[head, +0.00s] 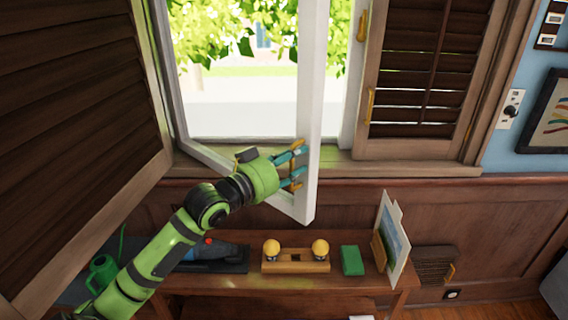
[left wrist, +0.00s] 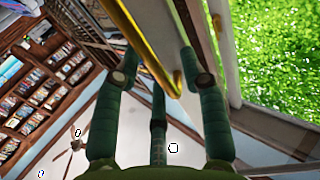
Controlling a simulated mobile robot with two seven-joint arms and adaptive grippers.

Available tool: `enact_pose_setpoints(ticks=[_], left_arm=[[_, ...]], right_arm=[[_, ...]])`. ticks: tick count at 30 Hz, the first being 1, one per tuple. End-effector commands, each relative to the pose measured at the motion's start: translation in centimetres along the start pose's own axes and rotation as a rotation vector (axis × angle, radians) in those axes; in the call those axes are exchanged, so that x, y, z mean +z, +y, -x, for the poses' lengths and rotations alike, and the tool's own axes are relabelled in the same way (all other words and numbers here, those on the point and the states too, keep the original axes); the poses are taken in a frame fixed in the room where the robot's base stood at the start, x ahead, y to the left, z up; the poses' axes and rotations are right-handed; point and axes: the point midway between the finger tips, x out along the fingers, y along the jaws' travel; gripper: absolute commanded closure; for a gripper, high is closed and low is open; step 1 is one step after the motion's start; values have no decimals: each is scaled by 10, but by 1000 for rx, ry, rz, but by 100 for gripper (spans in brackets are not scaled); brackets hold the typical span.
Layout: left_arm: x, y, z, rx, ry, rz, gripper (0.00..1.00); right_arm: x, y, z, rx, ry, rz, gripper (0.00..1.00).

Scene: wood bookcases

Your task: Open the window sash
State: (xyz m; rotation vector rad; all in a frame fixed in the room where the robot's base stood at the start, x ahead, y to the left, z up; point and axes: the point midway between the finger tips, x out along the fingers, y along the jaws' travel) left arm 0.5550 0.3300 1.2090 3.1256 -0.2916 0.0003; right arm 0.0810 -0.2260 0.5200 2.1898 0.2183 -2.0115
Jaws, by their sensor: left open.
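The white window sash (head: 309,100) stands swung inward into the room, at an angle to its frame. A brass handle (head: 293,172) is on its free edge, low down. My left gripper (head: 299,167) is at this handle with its teal fingers spread around it, apart from one another. In the left wrist view the brass handle (left wrist: 148,45) runs between the open fingers (left wrist: 160,75), with the white sash edge beside it. I cannot tell whether any finger touches the handle. My right gripper is in neither view.
Brown louvred shutters stand at the left (head: 70,110) and right (head: 425,75) of the window. Below is a wooden table (head: 240,284) with two yellow bulbs on a wooden block (head: 296,267), a green box (head: 352,260), a leaning picture (head: 392,240) and a green watering can (head: 101,270).

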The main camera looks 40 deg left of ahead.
Motion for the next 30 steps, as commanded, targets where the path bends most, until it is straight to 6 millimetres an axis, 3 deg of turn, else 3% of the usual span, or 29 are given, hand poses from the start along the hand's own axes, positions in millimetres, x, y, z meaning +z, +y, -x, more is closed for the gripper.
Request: enact_pose_setpoints(ticks=[5, 21, 30], left_arm=[[2, 0, 16, 0, -3, -1, 58], [1, 0, 96, 0, -3, -2, 58], [0, 0, 117, 0, 1, -1, 58]], right_arm=[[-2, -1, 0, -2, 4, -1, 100], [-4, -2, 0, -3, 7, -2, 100], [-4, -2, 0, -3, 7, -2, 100]])
